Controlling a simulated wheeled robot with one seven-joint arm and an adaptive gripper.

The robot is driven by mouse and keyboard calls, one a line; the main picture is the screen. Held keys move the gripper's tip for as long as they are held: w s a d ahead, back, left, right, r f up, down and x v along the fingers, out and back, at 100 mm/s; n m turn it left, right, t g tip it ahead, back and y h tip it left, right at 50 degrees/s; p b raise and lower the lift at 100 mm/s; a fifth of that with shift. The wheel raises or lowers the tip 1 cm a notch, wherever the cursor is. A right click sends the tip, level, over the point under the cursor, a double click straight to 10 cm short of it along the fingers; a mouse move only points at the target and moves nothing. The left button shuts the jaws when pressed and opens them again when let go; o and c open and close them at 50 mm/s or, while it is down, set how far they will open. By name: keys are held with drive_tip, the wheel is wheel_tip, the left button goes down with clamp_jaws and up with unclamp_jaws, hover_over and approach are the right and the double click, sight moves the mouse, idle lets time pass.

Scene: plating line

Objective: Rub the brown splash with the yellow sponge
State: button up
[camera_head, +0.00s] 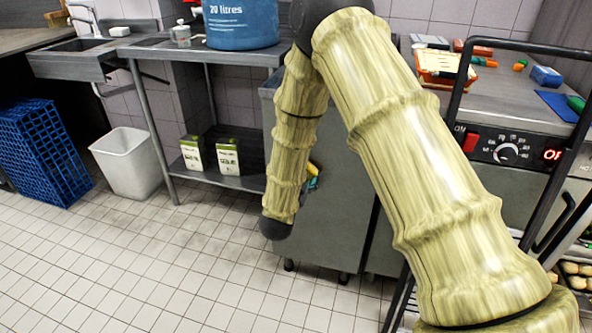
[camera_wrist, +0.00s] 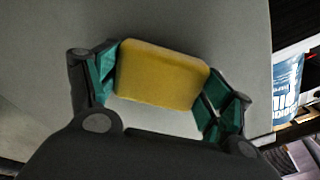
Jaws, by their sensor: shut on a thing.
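The yellow sponge (camera_wrist: 162,74) is held between the green-padded fingers of my gripper (camera_wrist: 160,82) in the wrist view. The fingers press on its two short ends, and its broad face shows. In the head view my arm hides most of the gripper; only a small yellow bit of the sponge (camera_head: 312,168) and a little teal of the gripper (camera_head: 312,183) show beside my forearm. They are in front of a grey steel cabinet (camera_head: 335,225). I see no brown splash in either view.
A blue 20-litre tub (camera_head: 240,24) stands on the steel table left of my arm. A white bin (camera_head: 130,165) and blue crate (camera_head: 42,150) stand on the tiled floor at left. A counter with a control panel (camera_head: 510,148) and a black rail are at right. Floor at front left is clear.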

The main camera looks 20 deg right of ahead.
sight(331, 170)
drive_tip(key=shift+s+d+p, duration=0.2)
drive_tip(key=shift+s+d, duration=0.9)
drive_tip(key=shift+d, duration=0.6)
drive_tip(key=shift+s+d+p, duration=0.2)
drive_tip(key=shift+s+d, duration=0.95)
drive_tip(key=shift+d, duration=0.55)
drive_tip(key=shift+s+d+p, duration=0.2)
drive_tip(key=shift+s+d, duration=0.9)
drive_tip(key=shift+d, duration=0.6)
drive_tip(key=shift+w+a, duration=0.45)
drive_tip(key=shift+a, duration=0.35)
drive_tip(key=shift+w+a, duration=0.45)
drive_tip(key=shift+a, duration=0.35)
drive_tip(key=shift+w+a+r, duration=0.1)
drive_tip(key=shift+w+a, duration=0.95)
drive_tip(key=shift+a, duration=0.3)
drive_tip(key=shift+w+a+f, duration=0.1)
drive_tip(key=shift+w+a, duration=0.9)
drive_tip(key=shift+a, duration=0.4)
drive_tip(key=shift+w+a+r, duration=0.1)
drive_tip(key=shift+w+a, duration=0.95)
drive_tip(key=shift+a, duration=0.3)
drive_tip(key=v, duration=0.6)
drive_tip(key=shift+p, duration=0.35)
drive_tip(key=shift+s+a, duration=0.1)
drive_tip(key=shift+s, duration=0.05)
drive_tip(key=shift+v, duration=1.35)
